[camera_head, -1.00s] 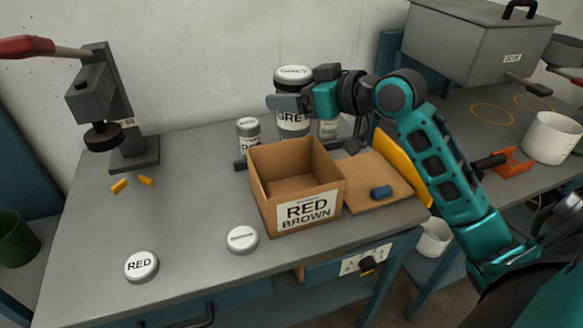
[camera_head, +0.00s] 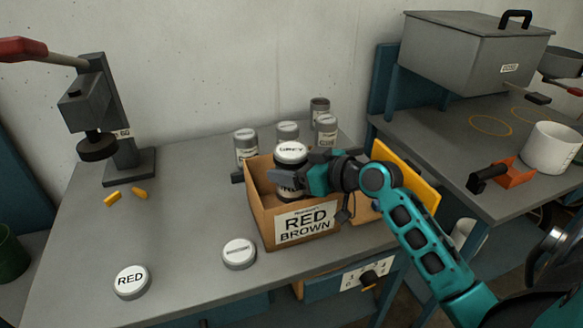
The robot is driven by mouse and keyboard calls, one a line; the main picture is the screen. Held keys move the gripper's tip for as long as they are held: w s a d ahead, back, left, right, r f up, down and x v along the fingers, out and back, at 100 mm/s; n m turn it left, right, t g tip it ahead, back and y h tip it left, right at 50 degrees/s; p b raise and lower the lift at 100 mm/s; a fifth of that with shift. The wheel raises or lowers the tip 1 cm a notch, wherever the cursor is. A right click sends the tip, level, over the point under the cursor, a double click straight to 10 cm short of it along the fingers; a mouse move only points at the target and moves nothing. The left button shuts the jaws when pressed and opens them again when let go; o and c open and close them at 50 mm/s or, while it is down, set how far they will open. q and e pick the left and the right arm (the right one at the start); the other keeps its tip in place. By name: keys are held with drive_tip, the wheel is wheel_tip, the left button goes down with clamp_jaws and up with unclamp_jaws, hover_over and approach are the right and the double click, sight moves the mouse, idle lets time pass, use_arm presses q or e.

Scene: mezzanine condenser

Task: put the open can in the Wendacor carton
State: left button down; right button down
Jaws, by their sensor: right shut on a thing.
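The carton (camera_head: 258,212) is an open brown box on the bench, with a front label reading RED BROWN under smaller print that I cannot read clearly. My right gripper (camera_head: 288,178) is shut around a dark can (camera_head: 290,193) with a white top marked GREY (camera_head: 290,150). The can is upright over the carton's opening, its lower part apparently inside the walls; the front wall hides its base. A dark-topped can (camera_head: 319,106) stands at the back of the bench; I cannot tell whether it is open. My left gripper is not in view.
Several white-topped cans (camera_head: 246,146) stand behind the carton. Loose lids lie in front, one marked RED (camera_head: 131,281), another (camera_head: 239,253) near the carton. A lever press (camera_head: 110,125) stands at left with yellow pieces (camera_head: 112,199) before it. The bench's left middle is clear.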

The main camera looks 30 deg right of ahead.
drive_tip(key=shift+f+b, duration=0.5)
drive_tip(key=shift+f, duration=0.05)
unclamp_jaws()
drive_tip(key=shift+f, duration=0.1)
drive_tip(key=shift+r+p, duration=0.65)
drive_tip(key=shift+r, duration=0.15)
drive_tip(key=v, duration=1.2)
drive_tip(key=shift+b, duration=0.4)
